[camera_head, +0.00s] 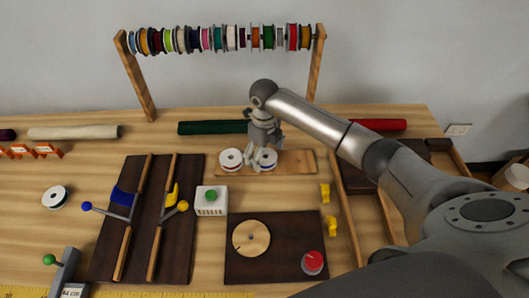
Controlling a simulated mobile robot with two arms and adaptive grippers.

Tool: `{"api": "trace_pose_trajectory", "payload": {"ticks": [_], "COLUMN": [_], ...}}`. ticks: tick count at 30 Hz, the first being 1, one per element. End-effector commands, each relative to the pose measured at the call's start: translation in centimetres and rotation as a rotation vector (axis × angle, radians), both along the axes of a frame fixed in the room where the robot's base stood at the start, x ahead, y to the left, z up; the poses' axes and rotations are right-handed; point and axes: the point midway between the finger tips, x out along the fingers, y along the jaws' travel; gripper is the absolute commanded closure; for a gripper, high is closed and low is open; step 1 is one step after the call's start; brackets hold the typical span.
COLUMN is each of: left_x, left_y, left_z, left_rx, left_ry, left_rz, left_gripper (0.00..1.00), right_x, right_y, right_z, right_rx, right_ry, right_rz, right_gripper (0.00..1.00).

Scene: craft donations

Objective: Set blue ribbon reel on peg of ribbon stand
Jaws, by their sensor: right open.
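A white-flanged reel with a blue edge (269,156), apparently the blue ribbon reel, sits flat on the low wooden board (300,161), which looks like the ribbon stand. My right gripper (255,165) is open and points down over the board, its fingers at the left side of this reel and partly in front of it. Whether the fingers touch the reel, and whether a peg runs through it, I cannot tell. A second white reel with a reddish edge (231,160) sits on the board just left of the gripper. My left gripper is not in view.
Another white reel (55,197) lies on the table at the left. A rack of colourful spools (318,60) stands behind. A white box with a green button (211,206) and a dark mat (285,268) lie in front of the board. My right arm covers the right side.

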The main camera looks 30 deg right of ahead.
Motion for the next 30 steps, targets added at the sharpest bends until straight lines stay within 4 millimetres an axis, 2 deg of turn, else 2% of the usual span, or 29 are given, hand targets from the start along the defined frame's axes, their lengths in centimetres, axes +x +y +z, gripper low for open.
{"api": "trace_pose_trajectory", "payload": {"ticks": [5, 8, 15, 21, 25, 30], "left_x": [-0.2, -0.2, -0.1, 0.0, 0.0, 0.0], "left_y": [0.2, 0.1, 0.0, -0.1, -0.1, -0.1], "left_z": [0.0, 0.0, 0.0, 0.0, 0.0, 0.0], "left_rx": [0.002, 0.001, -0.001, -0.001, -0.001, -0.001], "left_ry": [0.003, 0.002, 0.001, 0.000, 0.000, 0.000], "left_rz": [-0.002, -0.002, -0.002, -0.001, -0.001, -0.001], "left_gripper": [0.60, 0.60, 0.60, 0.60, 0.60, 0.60], "right_x": [0.0, 0.1, 0.2, 0.1, 0.1, 0.0], "right_y": [0.0, 0.0, -0.1, 0.0, 0.0, 0.0], "right_z": [0.4, 1.7, 6.8, 10.3, 11.6, 12.0], "right_rx": [0.000, 0.000, -0.002, -0.001, 0.001, 0.000], "right_ry": [-0.001, -0.004, -0.006, -0.004, -0.002, 0.001], "right_rz": [0.000, 0.001, 0.000, 0.000, 0.001, 0.000], "right_gripper": [0.13, 0.13, 0.13, 0.13, 0.13, 0.13]}}
